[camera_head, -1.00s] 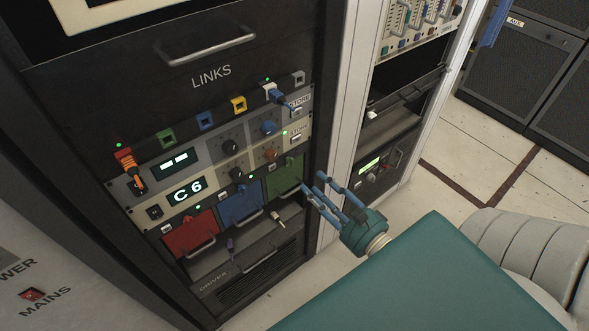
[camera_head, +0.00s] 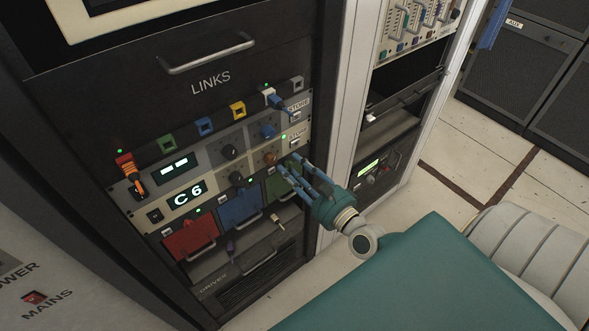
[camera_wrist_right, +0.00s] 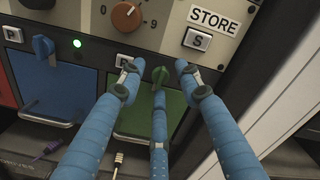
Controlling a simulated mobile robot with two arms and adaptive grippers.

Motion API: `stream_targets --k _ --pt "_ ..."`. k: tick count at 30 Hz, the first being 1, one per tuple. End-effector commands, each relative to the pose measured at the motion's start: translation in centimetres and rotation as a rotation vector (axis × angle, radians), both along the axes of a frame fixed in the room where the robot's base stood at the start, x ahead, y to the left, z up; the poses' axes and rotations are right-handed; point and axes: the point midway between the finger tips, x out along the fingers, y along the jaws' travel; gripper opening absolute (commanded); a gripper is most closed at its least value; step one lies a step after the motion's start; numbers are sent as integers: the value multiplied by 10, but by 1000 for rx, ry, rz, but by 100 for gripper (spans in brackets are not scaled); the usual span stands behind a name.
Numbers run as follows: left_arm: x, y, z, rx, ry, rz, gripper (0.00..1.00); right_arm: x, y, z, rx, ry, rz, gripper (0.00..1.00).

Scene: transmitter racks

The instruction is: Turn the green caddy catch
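The green caddy (camera_wrist_right: 133,118) is a green panel at the right end of the row of coloured caddies, and it also shows in the head view (camera_head: 274,190). Its green catch (camera_wrist_right: 160,76) is a small knob at the caddy's top edge. My right gripper (camera_wrist_right: 157,72) has its blue fingers spread around the catch, one on each side and one below. It is open; I cannot tell whether any finger touches the catch. In the head view, my right gripper (camera_head: 286,167) covers the catch. My left gripper is not in view.
A blue caddy (camera_head: 240,208) and a red caddy (camera_head: 190,238) stand to the left. An orange knob (camera_wrist_right: 126,15) and a STORE button (camera_wrist_right: 197,39) sit above. Loose plugs (camera_head: 276,220) hang below. Open floor lies to the right.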

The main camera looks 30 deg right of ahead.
Motion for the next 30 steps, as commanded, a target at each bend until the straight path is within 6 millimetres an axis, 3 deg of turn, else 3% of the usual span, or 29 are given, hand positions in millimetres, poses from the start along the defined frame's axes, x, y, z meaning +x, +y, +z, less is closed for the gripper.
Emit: stream_targets --k 1,4,5,17,30 --pt "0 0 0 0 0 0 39 0 0 0 0 0 0 21" --pt "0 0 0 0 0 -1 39 0 0 0 0 -1 0 1" --pt "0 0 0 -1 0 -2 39 0 0 1 0 -1 0 0" --pt "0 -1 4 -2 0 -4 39 1 0 4 -58 -11 -1 0" --pt "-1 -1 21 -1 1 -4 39 1 1 6 -402 -41 -2 0"
